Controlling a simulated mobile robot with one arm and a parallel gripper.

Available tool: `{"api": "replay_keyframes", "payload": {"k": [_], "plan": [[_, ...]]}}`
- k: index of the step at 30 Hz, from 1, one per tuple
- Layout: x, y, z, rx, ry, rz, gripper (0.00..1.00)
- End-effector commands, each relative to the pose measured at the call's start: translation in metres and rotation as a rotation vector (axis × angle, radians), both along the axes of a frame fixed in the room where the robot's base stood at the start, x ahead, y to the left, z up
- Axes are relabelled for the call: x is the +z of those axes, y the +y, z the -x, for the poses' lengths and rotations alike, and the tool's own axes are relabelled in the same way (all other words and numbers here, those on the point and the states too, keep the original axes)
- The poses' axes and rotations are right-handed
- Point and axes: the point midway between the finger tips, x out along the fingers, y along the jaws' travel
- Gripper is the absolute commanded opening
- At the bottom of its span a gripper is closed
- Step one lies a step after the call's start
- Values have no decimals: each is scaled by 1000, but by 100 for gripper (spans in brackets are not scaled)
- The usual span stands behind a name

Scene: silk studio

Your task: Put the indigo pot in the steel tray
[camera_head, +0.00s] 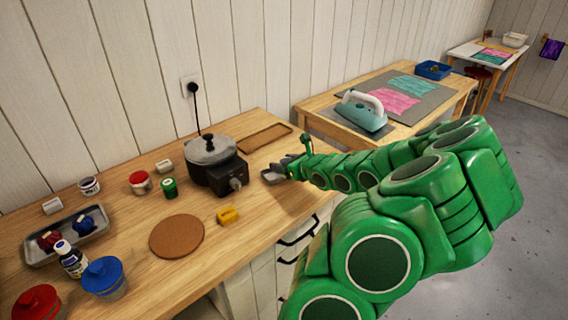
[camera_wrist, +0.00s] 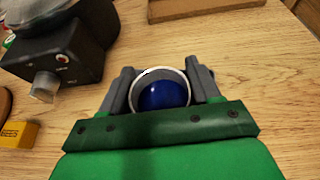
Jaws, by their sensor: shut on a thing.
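The indigo pot (camera_wrist: 163,94) is a small white-rimmed pot with deep blue contents, seen from above in the wrist view. My gripper (camera_wrist: 163,90) is shut on it, one finger on each side. In the head view my gripper (camera_head: 278,174) is low over the right part of the wooden table, and the pot is hard to make out there. I cannot tell whether the pot touches the table. The steel tray (camera_head: 68,226) lies at the table's far left and holds a dark red item (camera_head: 48,240) and a blue item (camera_head: 84,224).
A black hot plate (camera_head: 222,176) with a lidded pan (camera_head: 210,150) stands between my gripper and the tray. A cork mat (camera_head: 177,236), yellow block (camera_head: 228,216), green jar (camera_head: 169,187) and red-topped jar (camera_head: 140,182) lie around.

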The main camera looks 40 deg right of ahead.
Motion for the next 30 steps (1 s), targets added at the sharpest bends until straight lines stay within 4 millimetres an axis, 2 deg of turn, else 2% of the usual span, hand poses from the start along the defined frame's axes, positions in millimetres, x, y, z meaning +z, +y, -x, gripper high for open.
{"api": "replay_keyframes", "payload": {"k": [10, 11, 15, 28, 30], "plan": [[-3, 0, 0, -1, -1, -3, 30], [-3, 0, 0, -2, 0, -2, 65], [-3, 0, 0, -1, 0, -2, 86], [1, 0, 0, 0, 0, 1, 87], [2, -1, 5, -1, -1, -1, 87]]}}
